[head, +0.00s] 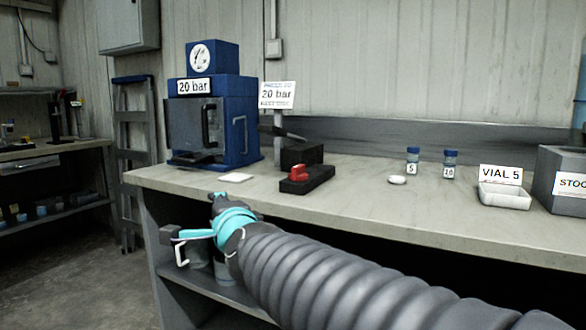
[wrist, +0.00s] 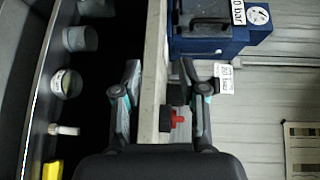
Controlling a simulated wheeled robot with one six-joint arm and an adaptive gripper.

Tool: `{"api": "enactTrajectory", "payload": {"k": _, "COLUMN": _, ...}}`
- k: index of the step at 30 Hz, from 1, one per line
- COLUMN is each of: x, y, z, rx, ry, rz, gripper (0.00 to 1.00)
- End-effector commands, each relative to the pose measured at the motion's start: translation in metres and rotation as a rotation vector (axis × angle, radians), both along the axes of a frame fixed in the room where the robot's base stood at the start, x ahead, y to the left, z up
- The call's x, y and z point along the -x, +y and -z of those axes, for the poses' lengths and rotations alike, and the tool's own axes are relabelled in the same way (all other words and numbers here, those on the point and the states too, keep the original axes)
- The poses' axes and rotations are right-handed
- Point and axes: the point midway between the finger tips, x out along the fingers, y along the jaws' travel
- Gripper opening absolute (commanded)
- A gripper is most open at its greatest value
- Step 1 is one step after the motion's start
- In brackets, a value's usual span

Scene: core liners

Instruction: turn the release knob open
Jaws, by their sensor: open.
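The blue press (head: 247,125) stands at the left end of the bench, with a dark front door, a "20 bar" label (head: 194,86) and a round gauge (head: 201,57) on top. A light handle-like part (head: 241,131) shows on its right side; I cannot tell whether it is the release knob. A red part (head: 300,170) sits on a black block (head: 312,180) right of the press. My gripper (head: 217,197) is open and empty by the bench's front edge, apart from the press. In the wrist view its fingers (wrist: 160,66) are spread, with the press (wrist: 207,47) beyond.
The bench top (head: 365,190) bears a white pad (head: 236,178), a "20 bar" sign (head: 276,95), two blue-capped vials (head: 412,162), a white disc (head: 397,180), a "VIAL 5" tray (head: 503,196) and a grey bin (head: 560,163). A lower shelf holds cups (wrist: 80,39).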

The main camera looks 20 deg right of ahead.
Motion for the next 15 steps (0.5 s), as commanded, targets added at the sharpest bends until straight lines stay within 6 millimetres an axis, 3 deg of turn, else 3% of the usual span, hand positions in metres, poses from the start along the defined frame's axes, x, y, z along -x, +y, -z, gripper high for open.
{"api": "enactTrajectory", "payload": {"k": 3, "x": -0.034, "y": -0.023, "z": -0.035, "rx": -0.353, "ry": -0.145, "rz": 0.178, "gripper": 0.42}}
{"api": "enactTrajectory", "payload": {"k": 6, "x": -0.051, "y": -0.051, "z": -0.053, "rx": -0.656, "ry": -0.277, "rz": 0.338, "gripper": 0.42}}
{"api": "enactTrajectory", "payload": {"k": 10, "x": -0.061, "y": -0.084, "z": -0.057, "rx": -0.995, "ry": -0.449, "rz": 0.533, "gripper": 0.42}}
{"api": "enactTrajectory", "payload": {"k": 15, "x": -0.058, "y": -0.110, "z": -0.046, "rx": -1.283, "ry": -0.639, "rz": 0.727, "gripper": 0.42}}
